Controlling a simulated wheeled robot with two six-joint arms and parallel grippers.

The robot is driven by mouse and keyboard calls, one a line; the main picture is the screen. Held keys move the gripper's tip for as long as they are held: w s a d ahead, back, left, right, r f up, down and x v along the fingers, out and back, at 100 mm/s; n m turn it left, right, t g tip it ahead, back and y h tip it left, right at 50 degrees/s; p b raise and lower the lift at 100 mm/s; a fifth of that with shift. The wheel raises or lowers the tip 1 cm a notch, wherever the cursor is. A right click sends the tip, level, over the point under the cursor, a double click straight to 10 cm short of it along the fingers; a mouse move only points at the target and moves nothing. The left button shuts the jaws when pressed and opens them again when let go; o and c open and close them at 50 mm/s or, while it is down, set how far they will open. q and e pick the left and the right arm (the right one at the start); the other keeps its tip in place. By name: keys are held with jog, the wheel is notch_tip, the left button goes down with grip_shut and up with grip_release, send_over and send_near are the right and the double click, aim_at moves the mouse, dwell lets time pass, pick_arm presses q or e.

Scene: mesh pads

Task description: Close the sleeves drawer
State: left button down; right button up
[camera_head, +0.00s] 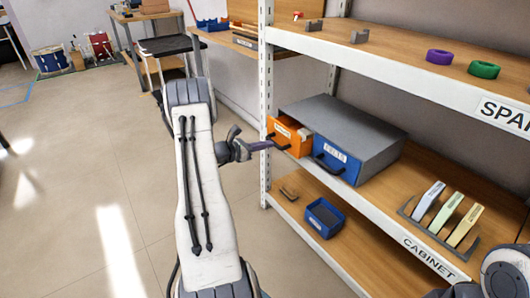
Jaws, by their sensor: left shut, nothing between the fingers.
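A grey cabinet (345,122) on the middle shelf has two drawers. The orange drawer (293,131) sticks out partly open on its left side, with a dark handle and a label too small to read. The blue drawer (334,160) beside it looks shut. I cannot confirm by label which is the sleeves drawer. My left gripper (262,146) is shut and empty, its fingertips close to the orange drawer's front by the handle. I cannot tell whether it touches. My right arm shows only in part at the lower right, its gripper out of view.
A white rack post (266,100) stands close by my left gripper. The upper shelf holds a purple ring (439,57) and a green ring (484,70). A blue bin (324,217) sits on the lower shelf. A rack of coloured pieces (447,213) stands right of the cabinet.

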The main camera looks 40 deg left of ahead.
pick_arm(q)
jog(key=x, duration=0.2)
jog(key=r+x, duration=0.1)
jog(key=x, duration=0.2)
jog(key=shift+w+d, duration=0.15)
jog(key=shift+w, duration=0.35)
pick_arm(e)
jog(key=shift+s+f, duration=0.1)
jog(key=shift+f, duration=0.05)
pick_arm(q)
jog(key=shift+w+r, duration=0.1)
jog(key=shift+r, duration=0.05)
jog(key=shift+s, duration=0.3)
jog(key=p, duration=0.3)
send_near(282, 138)
jog(key=v, duration=0.6)
jog(key=shift+d, duration=0.1)
pick_arm(e)
jog(key=r, duration=0.1)
jog(key=s+r, duration=0.1)
jog(key=r, duration=0.1)
jog(key=shift+a+r, duration=0.15)
jog(key=shift+r, duration=0.1)
